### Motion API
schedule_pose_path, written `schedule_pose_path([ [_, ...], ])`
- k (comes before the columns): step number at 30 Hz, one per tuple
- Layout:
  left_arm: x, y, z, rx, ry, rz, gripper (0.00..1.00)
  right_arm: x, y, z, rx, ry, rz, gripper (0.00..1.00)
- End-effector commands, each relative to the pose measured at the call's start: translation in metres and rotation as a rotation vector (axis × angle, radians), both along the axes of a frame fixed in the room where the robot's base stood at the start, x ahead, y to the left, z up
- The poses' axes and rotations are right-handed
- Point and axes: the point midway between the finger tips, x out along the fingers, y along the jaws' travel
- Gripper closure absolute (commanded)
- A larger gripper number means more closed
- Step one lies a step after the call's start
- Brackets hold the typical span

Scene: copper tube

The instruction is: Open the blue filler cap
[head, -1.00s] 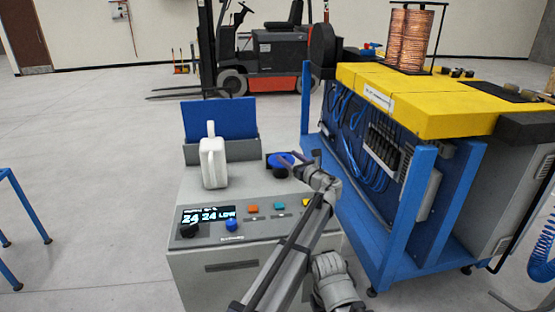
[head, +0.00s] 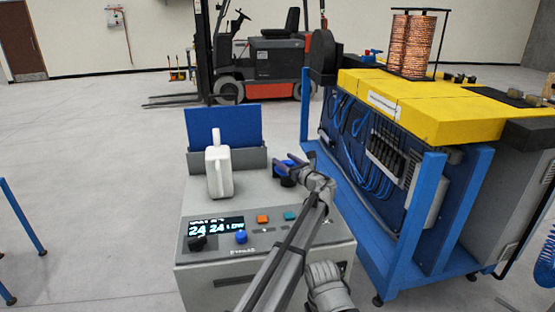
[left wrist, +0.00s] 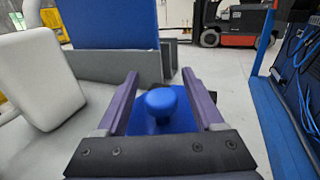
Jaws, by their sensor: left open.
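The blue filler cap (head: 283,167) sits on top of the grey machine (head: 190,218), right of the white jug (head: 219,172). In the head view my left gripper partly covers it. In the left wrist view the cap's round blue knob (left wrist: 164,101) shows between the two purple fingers, above a wider blue part. My left gripper (head: 302,164) is open, with one finger on each side of the cap; the wrist view shows it too (left wrist: 160,76). I cannot tell whether the fingers touch the cap.
A blue panel (head: 223,125) stands behind the jug. The machine's front has a display and several buttons. A blue-framed bench with a yellow top (head: 425,105) stands close on the right. A forklift (head: 268,60) is at the back. The floor on the left is mostly clear.

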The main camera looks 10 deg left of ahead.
Motion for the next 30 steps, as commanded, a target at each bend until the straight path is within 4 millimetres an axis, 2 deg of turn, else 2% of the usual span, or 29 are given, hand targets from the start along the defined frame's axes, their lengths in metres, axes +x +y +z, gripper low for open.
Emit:
schedule_pose_path([
  [9, 0.0023, -0.0007, 0.0000, 0.000, 0.000, -0.001, 0.33, -0.0002, -0.0002, 0.0000, 0.000, 0.000, 0.000, 0.50],
  [27, 0.0021, -0.0007, 0.0000, 0.000, 0.000, -0.001, 1.00, -0.0002, -0.0002, 0.0000, 0.000, 0.000, 0.000, 0.50],
  [30, 0.0021, -0.0007, 0.0000, 0.000, 0.000, -0.001, 1.00, -0.0002, -0.0001, 0.0000, 0.000, 0.000, 0.000, 0.50],
])
